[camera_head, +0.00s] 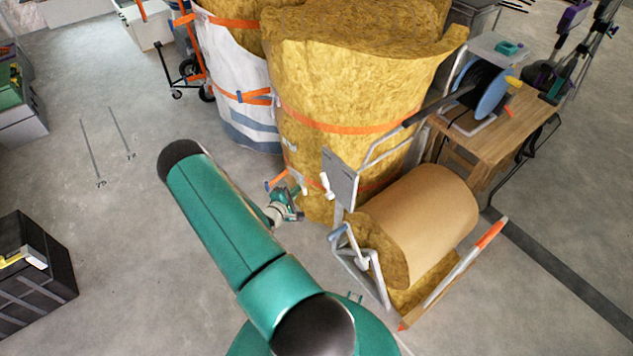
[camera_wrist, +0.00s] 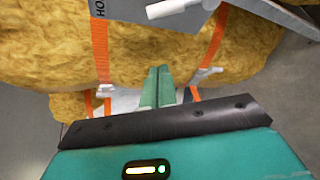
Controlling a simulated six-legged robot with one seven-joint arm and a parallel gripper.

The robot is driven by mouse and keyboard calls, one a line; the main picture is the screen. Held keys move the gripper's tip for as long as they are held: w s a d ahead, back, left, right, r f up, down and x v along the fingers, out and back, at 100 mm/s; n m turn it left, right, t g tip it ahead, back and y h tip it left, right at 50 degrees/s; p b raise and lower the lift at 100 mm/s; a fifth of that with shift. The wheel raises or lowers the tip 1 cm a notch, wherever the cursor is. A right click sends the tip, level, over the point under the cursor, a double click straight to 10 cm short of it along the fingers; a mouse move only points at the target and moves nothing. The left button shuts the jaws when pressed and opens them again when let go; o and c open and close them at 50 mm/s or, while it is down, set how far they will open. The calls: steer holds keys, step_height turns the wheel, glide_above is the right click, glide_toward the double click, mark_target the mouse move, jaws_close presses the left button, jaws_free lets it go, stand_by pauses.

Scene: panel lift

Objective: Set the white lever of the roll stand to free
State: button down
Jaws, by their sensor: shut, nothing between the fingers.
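The roll stand (camera_head: 381,290) is at right of centre in the head view, holding a large brown-faced yellow roll (camera_head: 425,210). A grey plate (camera_head: 341,176) stands at its left end, with the short white lever (camera_head: 326,186) on its near-left side. In the wrist view the white lever (camera_wrist: 180,9) lies near the top edge, close to level. The plate (camera_wrist: 125,9) shows the letters "HO", the rest cut off. My gripper (camera_head: 297,188) is left of the lever, apart from it. In the wrist view its green fingers (camera_wrist: 158,72) are together and empty, below the lever.
Tall strapped yellow insulation rolls (camera_head: 345,85) stand just behind the plate. A wooden bench (camera_head: 490,140) with a blue reel (camera_head: 492,94) is at right. A black case (camera_head: 35,265) is at lower left. The floor at left is mostly clear.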

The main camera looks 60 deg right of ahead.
mark_target(326, 184)
steer(key=shift+s+f+n, duration=0.3)
steer(key=shift+s+f, duration=0.05)
steer(key=shift+f, duration=0.45)
steer(key=shift+d, duration=0.2)
steer(key=s+d, duration=0.3)
steer(key=d, duration=0.5)
steer(key=shift+s+d+f, duration=0.2)
steer(key=shift+d+f, duration=0.05)
steer(key=shift+d, duration=0.05)
steer(key=shift+a, duration=0.1)
